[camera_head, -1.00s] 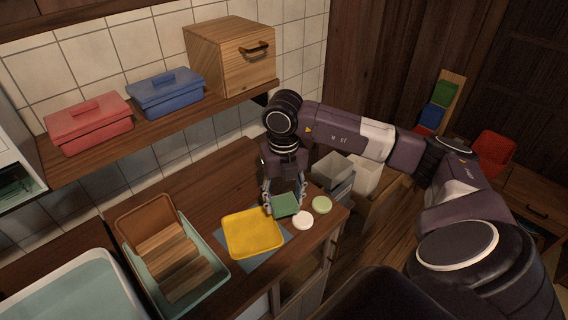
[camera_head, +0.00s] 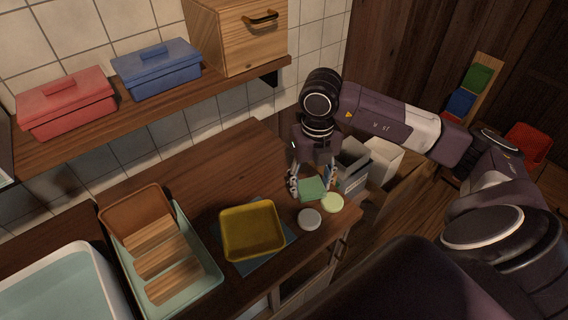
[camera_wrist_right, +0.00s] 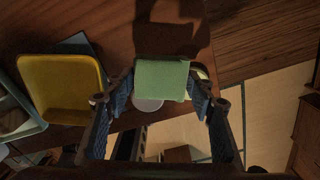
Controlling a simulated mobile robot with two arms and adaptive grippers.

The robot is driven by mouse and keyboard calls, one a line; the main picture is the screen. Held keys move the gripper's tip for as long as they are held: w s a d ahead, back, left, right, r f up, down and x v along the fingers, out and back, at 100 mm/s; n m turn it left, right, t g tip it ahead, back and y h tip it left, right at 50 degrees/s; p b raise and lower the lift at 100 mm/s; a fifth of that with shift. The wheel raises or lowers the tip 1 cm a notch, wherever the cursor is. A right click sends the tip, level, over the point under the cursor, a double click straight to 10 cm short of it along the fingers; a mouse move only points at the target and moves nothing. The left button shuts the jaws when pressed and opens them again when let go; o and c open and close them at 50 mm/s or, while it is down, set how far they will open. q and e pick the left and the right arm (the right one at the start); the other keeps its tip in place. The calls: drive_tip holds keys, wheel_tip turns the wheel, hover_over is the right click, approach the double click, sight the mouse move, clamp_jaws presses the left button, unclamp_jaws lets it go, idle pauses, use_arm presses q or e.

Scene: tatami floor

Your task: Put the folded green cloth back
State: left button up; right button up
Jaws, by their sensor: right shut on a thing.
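The folded green cloth (camera_head: 311,189) is a small flat square near the right end of the wooden counter. My right gripper (camera_head: 311,181) points down with its fingers on either side of it and is shut on it. In the right wrist view the cloth (camera_wrist_right: 162,80) spans between the two fingertips, partly covering a pale disc (camera_wrist_right: 147,103). A dark shadow lies on the counter beside it, so it seems to be held a little above the wood. My left gripper is not in view.
A yellow tray (camera_head: 224,240) on a dark mat (camera_head: 288,236), a grey-white disc (camera_head: 310,219) and a pale green disc (camera_head: 332,203) are close by. A teal tray (camera_head: 211,272) stands left. Red (camera_head: 67,102) and blue (camera_head: 156,71) boxes sit on the shelf above. Bare counter lies behind.

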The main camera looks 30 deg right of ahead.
drive_tip(key=p, duration=0.2)
hover_over(284, 176)
drive_tip(key=shift+s+a, duration=0.1)
drive_tip(key=shift+s, duration=0.3)
drive_tip(key=shift+w, duration=0.4)
wheel_tip(284, 176, down, 4)
drive_tip(key=shift+r+p, duration=0.25)
drive_tip(key=shift+p, duration=0.5)
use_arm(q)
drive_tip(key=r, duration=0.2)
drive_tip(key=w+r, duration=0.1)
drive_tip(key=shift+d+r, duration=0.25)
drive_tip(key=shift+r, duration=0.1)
use_arm(e)
drive_tip(key=shift+f, duration=0.1)
drive_tip(key=shift+f+b, duration=0.15)
drive_tip(key=shift+b, duration=0.15)
drive_tip(key=o, duration=1.1)
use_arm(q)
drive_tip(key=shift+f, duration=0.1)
